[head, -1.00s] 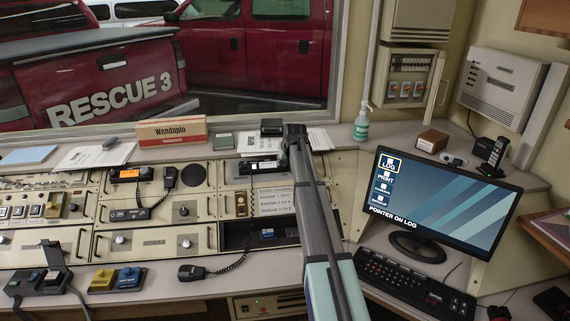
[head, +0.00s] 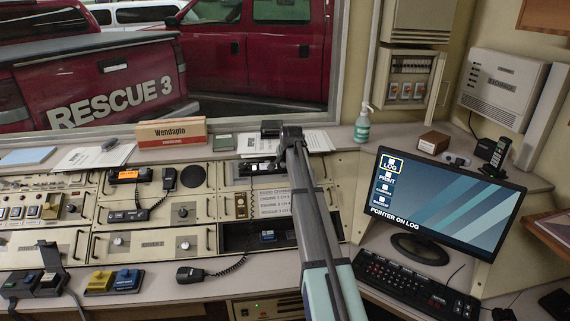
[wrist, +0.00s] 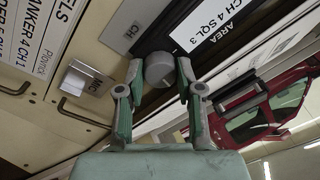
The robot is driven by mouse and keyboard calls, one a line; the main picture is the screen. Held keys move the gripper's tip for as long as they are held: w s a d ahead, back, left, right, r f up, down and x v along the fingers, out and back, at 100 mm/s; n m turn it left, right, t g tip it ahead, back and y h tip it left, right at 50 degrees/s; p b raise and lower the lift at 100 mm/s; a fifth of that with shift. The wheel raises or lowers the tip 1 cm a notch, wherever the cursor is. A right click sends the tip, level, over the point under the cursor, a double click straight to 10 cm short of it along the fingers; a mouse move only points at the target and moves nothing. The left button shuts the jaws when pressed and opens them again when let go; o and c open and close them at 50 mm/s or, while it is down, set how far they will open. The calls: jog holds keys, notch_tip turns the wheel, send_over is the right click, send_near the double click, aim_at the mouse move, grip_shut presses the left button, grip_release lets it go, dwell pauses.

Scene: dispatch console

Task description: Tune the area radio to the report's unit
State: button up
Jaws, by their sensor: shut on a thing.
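The area radio (head: 259,169) sits in the upper right part of the console, partly hidden by my arm in the head view. A round grey knob (wrist: 159,68) stands beside the CH label. My gripper (wrist: 160,76) is shut on this knob, one finger on each side. A channel list (head: 270,202) lies below the radio; the wrist view shows part of it, including "CH 1" beside a unit ending in "NKER 4".
A square MIC socket (wrist: 85,78) is close to my fingers. The monitor (head: 443,205) on the right shows "POINTER ON LOG". A hand microphone (head: 190,274) lies on the desk, and a sanitizer bottle (head: 362,127) stands on the ledge. The open console bay (head: 240,237) is below the list.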

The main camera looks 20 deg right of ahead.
jog(key=shift+m, duration=0.6)
jog(key=o, duration=0.9)
jog(key=v, duration=1.2)
